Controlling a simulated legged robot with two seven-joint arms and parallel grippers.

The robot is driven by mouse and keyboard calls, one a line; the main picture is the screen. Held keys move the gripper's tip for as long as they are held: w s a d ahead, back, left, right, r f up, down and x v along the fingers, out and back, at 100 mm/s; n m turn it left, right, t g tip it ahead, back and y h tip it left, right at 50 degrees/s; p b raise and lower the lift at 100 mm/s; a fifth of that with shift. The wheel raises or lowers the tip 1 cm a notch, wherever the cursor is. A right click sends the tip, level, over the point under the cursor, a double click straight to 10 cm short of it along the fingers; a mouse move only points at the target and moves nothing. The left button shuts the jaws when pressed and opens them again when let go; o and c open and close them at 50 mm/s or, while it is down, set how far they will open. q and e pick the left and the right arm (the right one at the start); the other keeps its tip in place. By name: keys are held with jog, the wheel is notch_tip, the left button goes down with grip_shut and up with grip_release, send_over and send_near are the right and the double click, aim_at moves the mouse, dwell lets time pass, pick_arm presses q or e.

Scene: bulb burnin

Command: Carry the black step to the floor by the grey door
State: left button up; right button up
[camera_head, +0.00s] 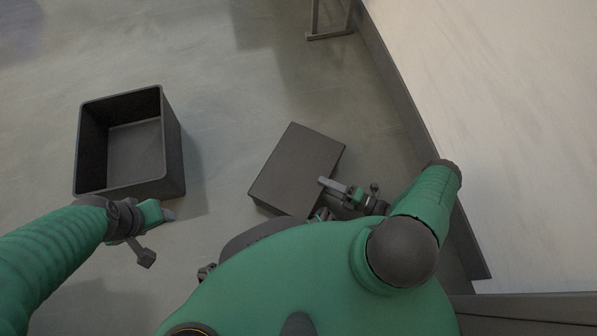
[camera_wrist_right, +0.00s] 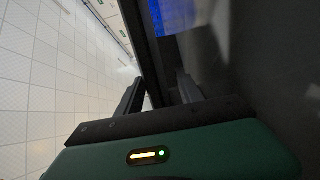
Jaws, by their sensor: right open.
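The black step (camera_head: 298,165), a dark box with a flat top, stands on the floor in the middle of the head view. My right gripper (camera_head: 324,198) is open at the step's near right edge, with one finger overlapping that edge in the picture. In the right wrist view, a dark edge (camera_wrist_right: 150,50) runs between the open fingers (camera_wrist_right: 160,92); I cannot tell whether they touch it. My left gripper (camera_head: 158,236) is open and empty, near the floor-standing bin. I cannot make out a grey door for certain.
An open, empty dark bin (camera_head: 178,150) stands on the floor at left. A pale wall or panel (camera_head: 500,120) with a dark base edge bounds the right side. A grey frame's foot (camera_head: 330,35) stands at the top. Floor between bin and step is clear.

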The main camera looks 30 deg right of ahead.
jog(key=shift+w+a, duration=0.4)
jog(key=shift+w, duration=0.1)
jog(key=b+x, duration=0.1)
jog(key=x, duration=0.1)
jog(key=b+x, duration=0.1)
jog(key=x, duration=0.2)
jog(key=shift+a+r, duration=0.1)
jog(key=shift+r, duration=0.15)
jog(key=shift+w+a+r, duration=0.1)
jog(key=shift+w+a, duration=0.1)
jog(key=shift+r, duration=0.1)
jog(key=c, duration=0.9)
grip_shut()
jog(key=shift+r, duration=0.1)
